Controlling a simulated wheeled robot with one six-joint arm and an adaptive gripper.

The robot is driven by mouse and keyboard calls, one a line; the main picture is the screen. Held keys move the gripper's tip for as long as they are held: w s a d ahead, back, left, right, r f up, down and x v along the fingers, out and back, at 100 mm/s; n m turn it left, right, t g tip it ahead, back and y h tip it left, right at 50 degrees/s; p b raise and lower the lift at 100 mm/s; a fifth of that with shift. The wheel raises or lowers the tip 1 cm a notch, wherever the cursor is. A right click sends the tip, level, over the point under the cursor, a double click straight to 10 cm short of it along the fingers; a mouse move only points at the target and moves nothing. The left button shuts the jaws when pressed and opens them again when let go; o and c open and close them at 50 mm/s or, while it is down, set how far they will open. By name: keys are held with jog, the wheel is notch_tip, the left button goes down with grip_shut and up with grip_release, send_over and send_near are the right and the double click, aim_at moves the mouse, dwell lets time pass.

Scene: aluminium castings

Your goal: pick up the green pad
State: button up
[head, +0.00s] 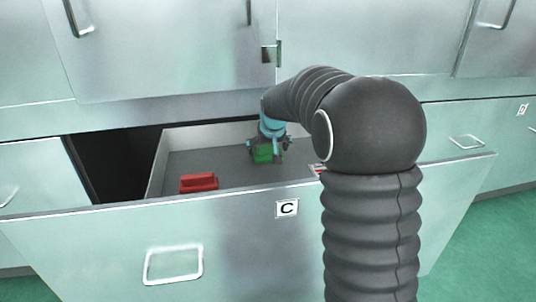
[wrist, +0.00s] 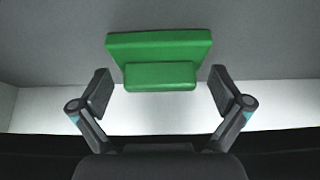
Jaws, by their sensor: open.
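The green pad (head: 264,155) lies on the floor of the open drawer marked C, near its back. In the wrist view the green pad (wrist: 160,60) shows a wide block with a smaller raised block in front. In the wrist view my gripper (wrist: 160,92) is open, with one finger on each side of the pad's smaller block. Gaps show between both fingers and that block.
A red block (head: 198,182) lies in the drawer to the left of the pad. The drawer front (head: 230,235) stands between the cabinet and me. A red and white item (head: 318,170) shows partly behind my arm. Bare drawer floor surrounds the pad.

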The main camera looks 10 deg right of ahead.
aim_at(268, 146)
jog(key=shift+w+f, duration=0.15)
jog(key=shift+f, duration=0.1)
jog(key=c, duration=0.8)
jog(key=shift+c, duration=0.2)
jog(key=shift+r, duration=0.2)
jog(key=shift+s+r, duration=0.2)
jog(key=shift+r, duration=0.05)
jog(key=c, duration=0.4)
notch_tip(268, 146, up, 6)
jog(key=shift+s+r, duration=0.15)
jog(key=shift+r, duration=0.1)
jog(key=c, duration=0.4)
jog(key=shift+o, duration=0.2)
jog(key=s+b, duration=0.1)
jog(key=s, duration=1.8)
jog(key=shift+s+f+b, duration=0.15)
jog(key=shift+b, duration=0.15)
